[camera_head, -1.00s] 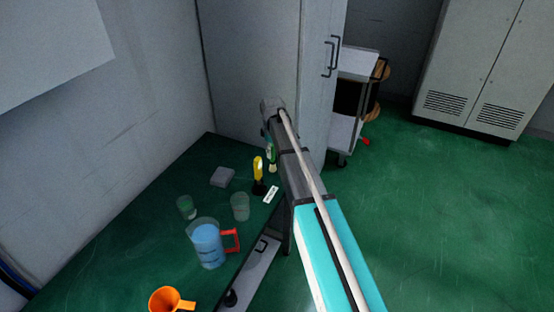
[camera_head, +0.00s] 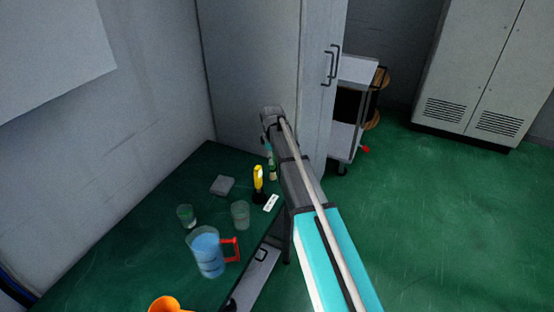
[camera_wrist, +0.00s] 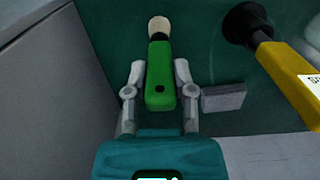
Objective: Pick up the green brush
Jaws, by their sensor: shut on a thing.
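The green brush (camera_wrist: 160,85) has a green handle with a hole in it and a pale round bristle end at the far side. In the wrist view my gripper (camera_wrist: 159,72) has one grey finger on each side of the handle and is shut on it. In the head view the brush (camera_head: 271,165) shows as a small green and pale upright shape beside my arm's end, partly hidden. I cannot tell whether it still touches the green table (camera_head: 130,220).
A yellow-handled tool with a black base (camera_head: 258,180) stands close beside the brush. A grey box (camera_head: 222,186), two beakers (camera_head: 240,215), a blue-filled jug (camera_head: 207,254) and an orange funnel (camera_head: 164,304) are on the table. A grey cabinet (camera_head: 250,70) stands behind.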

